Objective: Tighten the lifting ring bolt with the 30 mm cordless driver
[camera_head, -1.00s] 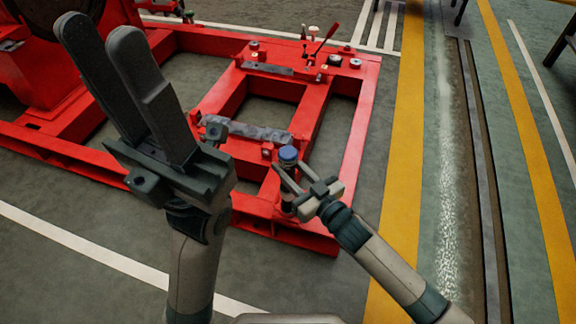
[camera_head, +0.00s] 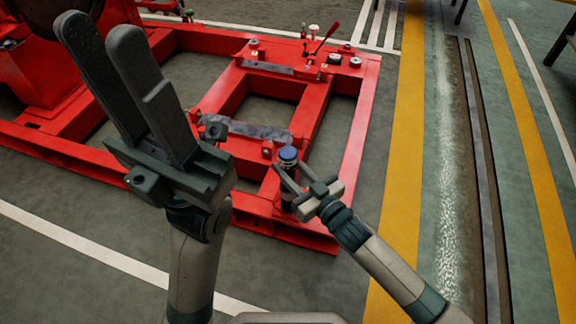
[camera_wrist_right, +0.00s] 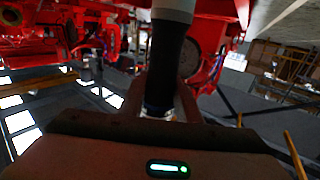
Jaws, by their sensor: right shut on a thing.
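The cordless driver (camera_head: 288,155) shows as an upright dark cylinder with a blue cap, at the near right part of the red frame. My right gripper (camera_head: 282,185) is shut on it. In the right wrist view the driver (camera_wrist_right: 165,65) is a black body with a pale part above, between the fingers. I cannot make out the lifting ring bolt. My left gripper (camera_head: 98,45) is raised at the left with its two long fingers slightly apart and nothing between them.
The red base frame (camera_head: 350,150) fills the middle, with a grey bar (camera_head: 245,130) across it. A red-handled lever (camera_head: 325,38) and several small parts stand at its far right corner. Floor with yellow lines (camera_head: 408,120) is clear to the right.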

